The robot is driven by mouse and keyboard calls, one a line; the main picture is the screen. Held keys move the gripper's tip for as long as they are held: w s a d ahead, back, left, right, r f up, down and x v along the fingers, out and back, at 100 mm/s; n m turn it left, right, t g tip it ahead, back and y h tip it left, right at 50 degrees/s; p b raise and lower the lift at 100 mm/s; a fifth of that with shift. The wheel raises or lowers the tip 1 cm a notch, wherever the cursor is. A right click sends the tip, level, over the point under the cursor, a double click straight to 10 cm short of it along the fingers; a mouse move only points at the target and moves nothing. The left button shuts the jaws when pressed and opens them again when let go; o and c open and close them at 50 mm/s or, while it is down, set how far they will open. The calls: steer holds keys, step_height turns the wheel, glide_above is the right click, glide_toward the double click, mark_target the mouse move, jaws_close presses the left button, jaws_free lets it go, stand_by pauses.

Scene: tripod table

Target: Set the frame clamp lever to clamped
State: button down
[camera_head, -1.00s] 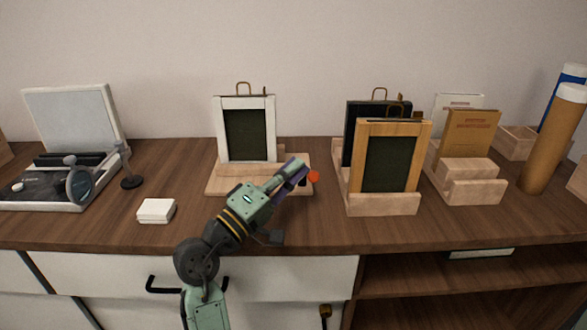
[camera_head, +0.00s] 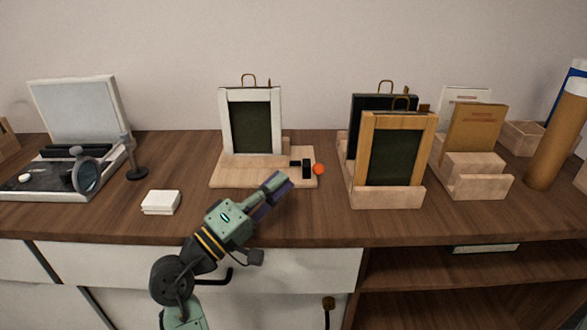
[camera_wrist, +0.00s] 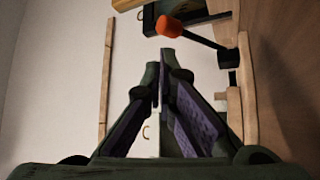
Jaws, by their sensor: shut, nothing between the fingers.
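A white picture frame (camera_head: 223,125) with a dark panel stands upright on a light wooden base (camera_head: 235,176) on the counter. At the base's right end is a black clamp lever with an orange knob (camera_head: 318,169). In the wrist view the orange knob (camera_wrist: 169,26) shows at the top, with the black lever arm (camera_wrist: 202,39) running right from it. My gripper (camera_head: 281,182) is just in front of the base, left of and nearer than the knob, apart from it. In the wrist view its fingertips (camera_wrist: 160,60) are together with nothing between them.
A two-slot wooden rack with a wood frame (camera_head: 366,150) and a black frame stands to the right, close to the knob. A white box (camera_head: 161,202) lies at the front left. The counter front between is mostly clear.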

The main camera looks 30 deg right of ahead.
steer(key=v, duration=0.6)
steer(key=shift+w+r, duration=0.1)
